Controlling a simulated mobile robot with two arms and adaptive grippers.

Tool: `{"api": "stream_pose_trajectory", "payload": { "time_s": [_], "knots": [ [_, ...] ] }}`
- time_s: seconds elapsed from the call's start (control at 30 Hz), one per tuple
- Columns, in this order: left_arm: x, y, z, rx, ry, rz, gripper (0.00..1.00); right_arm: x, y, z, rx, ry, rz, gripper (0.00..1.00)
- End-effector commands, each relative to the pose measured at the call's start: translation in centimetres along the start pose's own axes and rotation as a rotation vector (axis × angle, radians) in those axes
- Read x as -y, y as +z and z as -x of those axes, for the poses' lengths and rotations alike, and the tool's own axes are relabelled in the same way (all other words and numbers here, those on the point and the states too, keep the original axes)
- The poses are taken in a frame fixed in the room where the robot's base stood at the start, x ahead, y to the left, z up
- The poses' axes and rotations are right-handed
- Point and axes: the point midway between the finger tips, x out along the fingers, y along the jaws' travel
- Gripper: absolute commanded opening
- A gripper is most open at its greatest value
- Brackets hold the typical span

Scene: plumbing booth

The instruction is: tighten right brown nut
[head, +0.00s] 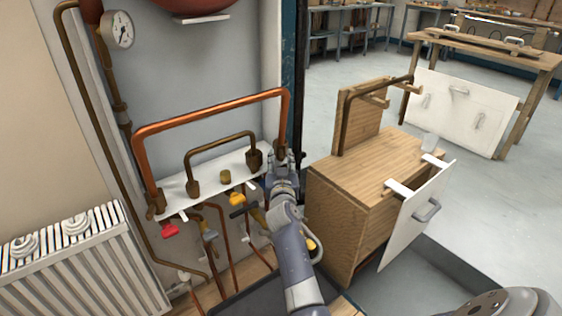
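A large copper pipe (215,107) arches over a white shelf panel on the booth wall. A smaller brown pipe (218,143) arches beneath it, with brown nuts at its left (193,188) and right (254,160) feet. The large pipe's right foot ends in a brown nut (281,151), and its left foot also has a brown fitting (155,205). My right gripper (281,160) is at the large pipe's right foot, right of the small pipe's right nut. Its fingers are small and partly hidden, so their opening and any grip are unclear. My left gripper is not in view.
Red (170,230) and yellow (237,199) valve handles hang below the white panel (208,178). A wooden cabinet (365,185) with a white door stands close right of my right arm. A radiator (80,265) is at lower left. Open floor (350,95) lies behind.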

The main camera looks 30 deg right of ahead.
Motion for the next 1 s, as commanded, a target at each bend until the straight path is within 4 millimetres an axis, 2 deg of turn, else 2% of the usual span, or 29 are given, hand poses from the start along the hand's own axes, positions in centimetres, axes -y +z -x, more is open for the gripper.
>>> {"api": "stream_pose_trajectory", "payload": {
  "time_s": [0.2,0.33,0.47,0.7,0.83,1.0],
  "knots": [
    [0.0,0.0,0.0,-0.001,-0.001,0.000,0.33,0.0,0.0,0.0,0.001,0.001,0.000,0.33],
    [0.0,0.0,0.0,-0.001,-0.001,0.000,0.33,-0.1,-0.9,0.0,-0.002,0.002,0.001,0.33],
    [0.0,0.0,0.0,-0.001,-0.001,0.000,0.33,-0.1,-2.6,0.0,-0.003,0.000,0.001,0.33],
    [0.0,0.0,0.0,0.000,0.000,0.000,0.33,0.0,-7.5,0.0,-0.004,0.000,0.000,0.33],
    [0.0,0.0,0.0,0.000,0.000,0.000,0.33,0.0,-9.1,-0.1,-0.002,0.000,-0.001,0.33],
    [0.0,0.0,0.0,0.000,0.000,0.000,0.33,0.1,-9.9,0.0,0.001,-0.001,0.001,0.33]
  ]
}}
